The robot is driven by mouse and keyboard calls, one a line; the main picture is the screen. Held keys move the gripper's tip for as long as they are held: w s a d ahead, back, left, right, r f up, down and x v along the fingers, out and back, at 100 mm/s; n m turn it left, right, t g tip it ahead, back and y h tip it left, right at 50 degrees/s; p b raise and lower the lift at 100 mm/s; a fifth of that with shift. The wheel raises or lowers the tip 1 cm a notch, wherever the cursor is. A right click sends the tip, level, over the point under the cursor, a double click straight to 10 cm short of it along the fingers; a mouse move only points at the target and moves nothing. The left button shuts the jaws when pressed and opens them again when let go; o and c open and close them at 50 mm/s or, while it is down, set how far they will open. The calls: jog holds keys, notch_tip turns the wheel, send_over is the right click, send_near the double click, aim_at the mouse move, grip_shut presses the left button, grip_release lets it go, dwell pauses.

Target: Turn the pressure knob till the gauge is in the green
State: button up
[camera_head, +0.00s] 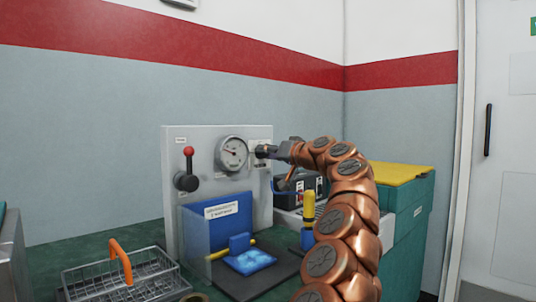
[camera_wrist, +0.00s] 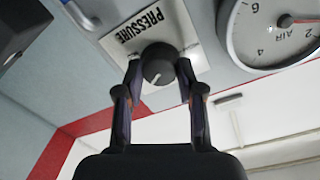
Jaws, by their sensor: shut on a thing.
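The black pressure knob (camera_wrist: 158,65) sits on a white plate marked PRESSURE in the wrist view. It has a white pointer line and sits between my two fingertips. My gripper (camera_head: 267,151) is shut on it, reaching the panel from the right. The round white air gauge (camera_head: 232,153) is left of the knob in the head view. It also shows in the wrist view (camera_wrist: 265,40), cut off by the frame edge. Its needle has a red part near the 2 there. I cannot make out a green band or an exact reading.
The grey panel (camera_head: 175,145) carries a red-tipped lever (camera_head: 188,167) at left and a blue chamber (camera_head: 215,222) below. A wire basket (camera_head: 125,277) with an orange handle stands at front left. A yellow-topped bottle (camera_head: 308,215) and a dark toolbox (camera_head: 300,188) stand near my arm.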

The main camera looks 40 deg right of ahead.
jog(key=o, duration=1.1)
jog(key=shift+o, duration=0.2)
jog(key=s, duration=1.2)
jog(key=shift+a+r, duration=0.15)
jog(key=shift+a, duration=0.15)
